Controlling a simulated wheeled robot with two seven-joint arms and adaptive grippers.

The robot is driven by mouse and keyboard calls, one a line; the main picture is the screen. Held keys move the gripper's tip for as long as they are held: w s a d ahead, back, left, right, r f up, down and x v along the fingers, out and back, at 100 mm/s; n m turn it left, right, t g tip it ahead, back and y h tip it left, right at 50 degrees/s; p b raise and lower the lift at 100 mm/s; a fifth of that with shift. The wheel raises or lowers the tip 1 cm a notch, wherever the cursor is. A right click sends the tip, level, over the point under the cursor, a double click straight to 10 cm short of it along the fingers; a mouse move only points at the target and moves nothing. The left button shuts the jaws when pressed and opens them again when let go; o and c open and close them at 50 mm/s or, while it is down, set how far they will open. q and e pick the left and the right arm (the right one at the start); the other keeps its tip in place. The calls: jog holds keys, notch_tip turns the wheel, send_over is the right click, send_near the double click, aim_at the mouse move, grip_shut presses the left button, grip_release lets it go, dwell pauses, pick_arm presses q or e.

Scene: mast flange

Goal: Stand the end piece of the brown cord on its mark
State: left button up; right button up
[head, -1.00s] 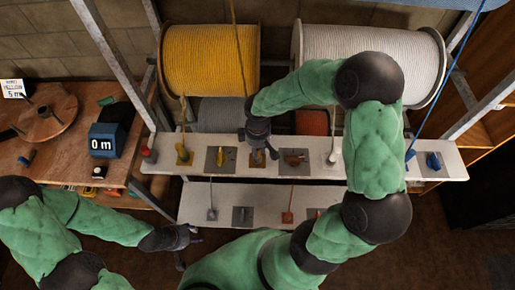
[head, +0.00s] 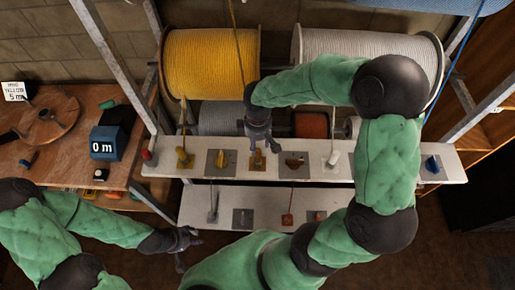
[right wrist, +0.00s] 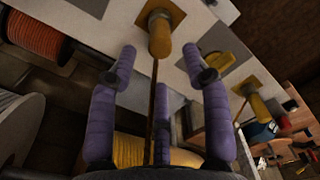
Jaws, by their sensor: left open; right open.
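An orange-yellow end piece (head: 257,161) is on a small yellow-brown square on the upper white shelf board. In the right wrist view, the end piece (right wrist: 160,38) is over the square plate (right wrist: 152,9), with a brown cord (right wrist: 154,105) running from it between my fingers. It looks upright, but its contact with the plate is hard to tell. My right gripper (head: 260,138) is just behind it in the head view; its open purple fingers (right wrist: 160,65) show no grip on the end piece. My left gripper (head: 186,246) is open and empty at the lower left, below the bench.
Yellow (head: 210,62) and white (head: 368,62) spools hang behind the upper board. Other end pieces stand near: a yellow one (head: 181,154) at the left, a blue one (head: 432,163) at the right. Grey plates (head: 221,168) lie between. A lower shelf (head: 260,195) holds more pieces.

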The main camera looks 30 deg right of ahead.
notch_tip(320, 180, up, 6)
jog(key=shift+f, duration=0.1)
dwell(2.9)
